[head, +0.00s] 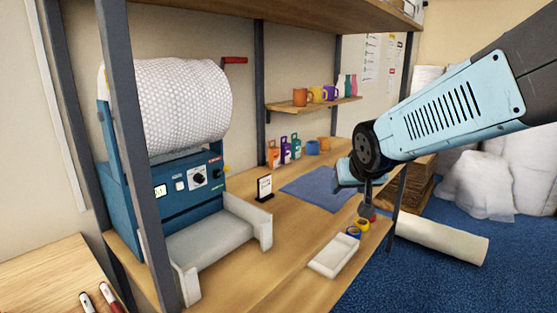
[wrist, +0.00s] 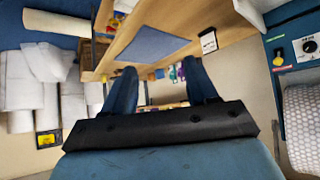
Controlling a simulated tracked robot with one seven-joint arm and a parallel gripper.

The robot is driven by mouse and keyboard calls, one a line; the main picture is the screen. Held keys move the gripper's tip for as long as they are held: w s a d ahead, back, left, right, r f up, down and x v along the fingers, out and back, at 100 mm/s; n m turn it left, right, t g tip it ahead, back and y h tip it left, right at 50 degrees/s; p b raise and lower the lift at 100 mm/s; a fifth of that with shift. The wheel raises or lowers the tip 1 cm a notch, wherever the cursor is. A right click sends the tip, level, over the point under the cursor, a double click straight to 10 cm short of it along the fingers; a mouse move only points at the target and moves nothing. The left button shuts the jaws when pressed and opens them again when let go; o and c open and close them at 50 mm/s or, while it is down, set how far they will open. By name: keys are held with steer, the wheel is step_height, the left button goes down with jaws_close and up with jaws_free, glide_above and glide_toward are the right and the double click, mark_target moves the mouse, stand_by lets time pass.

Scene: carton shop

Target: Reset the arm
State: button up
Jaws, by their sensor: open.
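My arm reaches in from the right in the head view. My gripper (head: 350,174) hangs in the air over the right part of the wooden bench (head: 285,264), near the blue mat (head: 312,187). In the wrist view my gripper (wrist: 163,82) has its two blue fingers spread apart. Nothing sits between them. In that view the bench (wrist: 150,30) and the mat (wrist: 146,44) appear beyond the fingers.
A blue machine (head: 190,190) with a bubble-wrap roll (head: 185,100) stands at left. A small sign (head: 264,188), a white tray (head: 333,256) and tape rolls (head: 362,225) are on the bench. Mugs (head: 300,97) stand on a shelf. A white roll (head: 440,241) lies on the floor.

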steer(key=s+d+r+g, duration=0.1)
steer(key=s+d, duration=0.2)
steer(key=s, duration=0.5)
steer(key=s+d+r+g, duration=0.1)
steer(key=s+d, duration=0.3)
steer(key=s, duration=0.4)
steer(key=shift+s+r+m+g, duration=0.25)
steer(key=shift+m+g, duration=0.05)
steer(key=shift+g, duration=0.3)
steer(key=shift+d, duration=0.1)
